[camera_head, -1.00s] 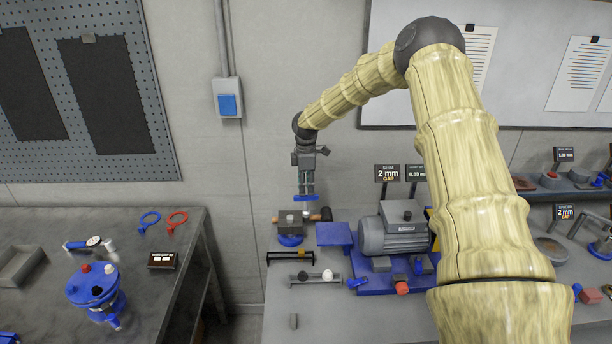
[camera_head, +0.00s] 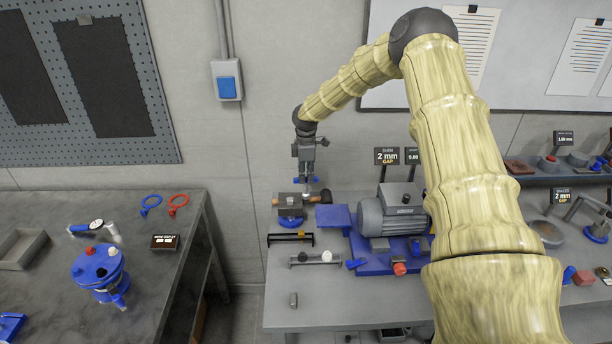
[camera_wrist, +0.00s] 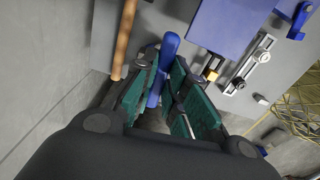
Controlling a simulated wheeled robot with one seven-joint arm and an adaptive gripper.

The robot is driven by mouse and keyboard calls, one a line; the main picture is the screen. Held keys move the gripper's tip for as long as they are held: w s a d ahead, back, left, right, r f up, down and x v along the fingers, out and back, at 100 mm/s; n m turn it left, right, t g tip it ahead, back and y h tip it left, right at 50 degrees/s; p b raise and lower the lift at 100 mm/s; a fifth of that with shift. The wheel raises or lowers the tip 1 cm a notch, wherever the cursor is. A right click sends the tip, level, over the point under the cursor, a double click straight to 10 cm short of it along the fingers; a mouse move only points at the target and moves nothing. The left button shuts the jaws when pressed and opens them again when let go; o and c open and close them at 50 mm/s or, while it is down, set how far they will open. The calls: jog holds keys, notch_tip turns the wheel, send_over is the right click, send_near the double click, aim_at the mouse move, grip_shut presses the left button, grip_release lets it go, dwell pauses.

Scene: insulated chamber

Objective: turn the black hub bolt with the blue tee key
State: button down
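The blue tee key (camera_wrist: 163,70) is upright at the block on the right bench; its handle also shows under my gripper in the head view (camera_head: 306,180). My gripper (camera_wrist: 163,78) has its teal-padded fingers on either side of the blue handle. I cannot tell whether the pads touch it. The key's lower part is hidden in the wrist view. The black hub bolt (camera_head: 101,273) is on top of the blue hub (camera_head: 98,284) on the left bench, beside a red and a white one. My gripper is far from the hub.
A grey block (camera_head: 290,200) with a wooden-handled hammer (camera_head: 325,197) is under my gripper. A grey motor (camera_head: 390,212) stands to its right. A black rack (camera_head: 290,241) is in front. A gauge and blue and red rings (camera_head: 177,201) are on the left bench. A gap separates the benches.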

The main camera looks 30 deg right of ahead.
jog(key=shift+m, duration=0.8)
jog(key=shift+r, duration=0.2)
jog(key=shift+r+p, duration=1.05)
jog(key=shift+r, duration=1.25)
